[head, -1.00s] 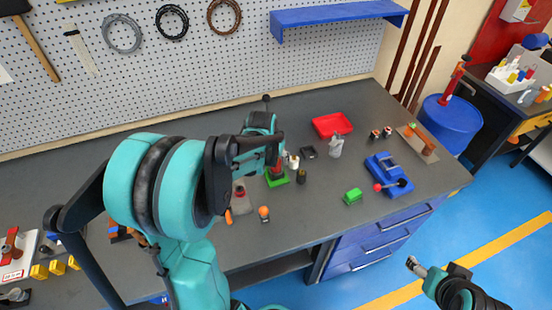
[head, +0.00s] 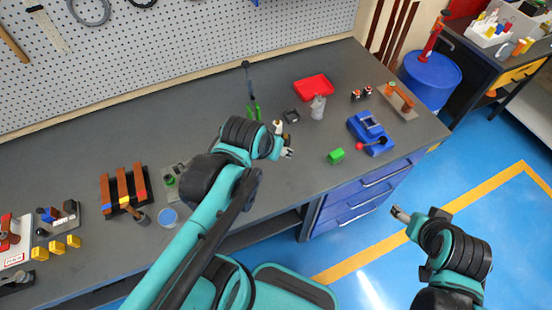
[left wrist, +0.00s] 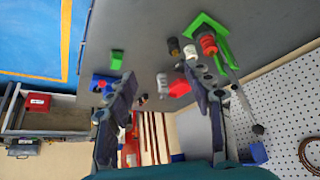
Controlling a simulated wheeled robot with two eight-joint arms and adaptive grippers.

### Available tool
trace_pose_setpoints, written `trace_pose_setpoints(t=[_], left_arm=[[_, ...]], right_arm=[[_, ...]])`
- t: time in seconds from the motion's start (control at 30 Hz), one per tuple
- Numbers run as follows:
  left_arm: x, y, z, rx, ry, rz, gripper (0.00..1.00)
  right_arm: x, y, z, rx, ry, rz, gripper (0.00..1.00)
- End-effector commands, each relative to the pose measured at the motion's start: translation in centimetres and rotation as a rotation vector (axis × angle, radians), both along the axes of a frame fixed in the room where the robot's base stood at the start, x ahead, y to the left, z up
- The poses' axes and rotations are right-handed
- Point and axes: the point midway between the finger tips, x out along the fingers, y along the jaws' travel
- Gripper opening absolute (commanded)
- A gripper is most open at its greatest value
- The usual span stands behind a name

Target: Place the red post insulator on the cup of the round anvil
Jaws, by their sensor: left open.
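My left gripper (head: 284,140) is over the bench, in front of the green base (head: 255,110) and lever of the bender. In the left wrist view its two fingers (left wrist: 160,76) are spread, with nothing held between them. There a red ribbed post insulator (left wrist: 208,43) shows upright at the green base (left wrist: 212,28). The round anvil's cup is not clearly visible, so I cannot tell how the insulator sits on it. My left arm hides the insulator in the head view. My right gripper (head: 400,213) is over the floor, away from the bench; its fingers are too small to read.
A dark cylinder (left wrist: 174,46) and a white one (left wrist: 189,52) stand beside the insulator. A red tray (head: 314,87), a grey bottle (head: 318,108), a green block (head: 336,156) and a blue tool (head: 368,130) are to the right. Busbars (head: 124,188) lie left.

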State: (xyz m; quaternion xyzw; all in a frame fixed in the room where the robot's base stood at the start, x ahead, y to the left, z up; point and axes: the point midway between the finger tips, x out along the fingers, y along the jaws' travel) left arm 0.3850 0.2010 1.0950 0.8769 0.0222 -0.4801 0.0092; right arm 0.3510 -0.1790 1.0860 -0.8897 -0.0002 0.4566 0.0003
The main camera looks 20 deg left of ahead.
Motion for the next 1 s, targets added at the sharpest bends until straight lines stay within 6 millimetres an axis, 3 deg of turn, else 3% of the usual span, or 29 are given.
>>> trace_pose_setpoints(t=[0.1,0.23,0.57,0.83,1.0], left_arm=[[-2.2,-1.6,-0.5,0.0,-0.033,-0.032,0.52],[-3.2,-2.3,-0.8,-0.002,-0.051,-0.047,0.52],[-3.3,-2.4,-0.9,-0.004,-0.054,-0.048,0.52],[-3.3,-2.4,-5.1,-0.003,-0.054,-0.048,0.52],[-3.3,-2.4,-5.2,-0.003,-0.054,-0.048,0.52]], right_arm=[[0.0,0.0,0.0,0.0,0.0,0.0,0.68],[0.0,0.0,0.0,0.0,0.0,0.0,0.68],[0.0,0.0,-0.1,0.0,0.0,0.0,0.68],[0.0,0.0,-4.2,0.0,0.0,0.0,0.68],[0.0,0.0,-4.3,0.0,0.0,0.0,0.68]])
